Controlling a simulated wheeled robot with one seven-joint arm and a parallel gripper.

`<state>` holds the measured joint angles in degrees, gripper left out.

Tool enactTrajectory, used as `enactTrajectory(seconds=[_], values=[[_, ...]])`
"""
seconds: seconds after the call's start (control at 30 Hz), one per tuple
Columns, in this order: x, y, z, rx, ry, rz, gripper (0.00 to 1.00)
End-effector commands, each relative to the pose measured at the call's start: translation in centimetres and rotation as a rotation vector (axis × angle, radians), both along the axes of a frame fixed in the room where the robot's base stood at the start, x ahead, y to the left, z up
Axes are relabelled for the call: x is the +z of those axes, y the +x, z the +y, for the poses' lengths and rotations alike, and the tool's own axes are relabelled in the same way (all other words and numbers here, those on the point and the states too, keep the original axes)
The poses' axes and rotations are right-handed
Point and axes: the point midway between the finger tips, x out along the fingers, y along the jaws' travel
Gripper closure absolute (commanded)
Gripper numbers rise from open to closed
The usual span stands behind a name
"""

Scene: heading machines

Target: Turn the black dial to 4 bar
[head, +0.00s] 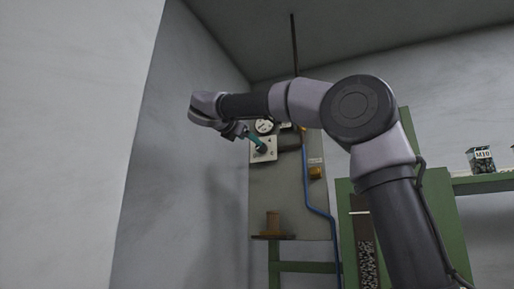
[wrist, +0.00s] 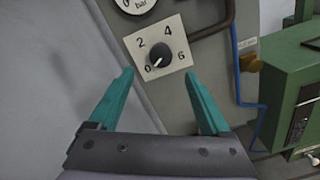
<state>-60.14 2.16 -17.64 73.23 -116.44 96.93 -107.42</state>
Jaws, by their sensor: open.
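The black dial (wrist: 158,57) sits on a white square plate (wrist: 176,35) marked 0, 2, 4 and 6. Its white pointer line is turned to the lower left, toward the 0. My gripper (wrist: 159,73) is open, its two teal fingers spread wide with tips to the lower left and lower right of the dial. The dial shows between and just beyond the tips, with nothing held. In the head view my gripper (head: 255,141) is up at the plate (head: 270,155), and the dial (head: 262,150) shows small and dark at its tips. I cannot tell whether they touch.
A grey wall (head: 195,170) stands close on the left.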

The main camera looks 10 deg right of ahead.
Motion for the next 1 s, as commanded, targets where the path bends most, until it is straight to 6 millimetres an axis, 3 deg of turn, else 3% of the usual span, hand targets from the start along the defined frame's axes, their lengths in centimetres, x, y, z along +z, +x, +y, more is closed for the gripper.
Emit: enactTrajectory(seconds=[0.4, 0.83, 0.87, 1.0], values=[[0.0, 5.8, -4.6, -0.003, 0.001, 0.001, 0.18], [0.0, 6.7, -5.3, 0.001, 0.002, 0.001, 0.18], [-0.1, 6.7, -5.3, 0.001, 0.002, 0.001, 0.22], [-0.1, 6.7, -5.3, 0.001, 0.002, 0.001, 0.76]])
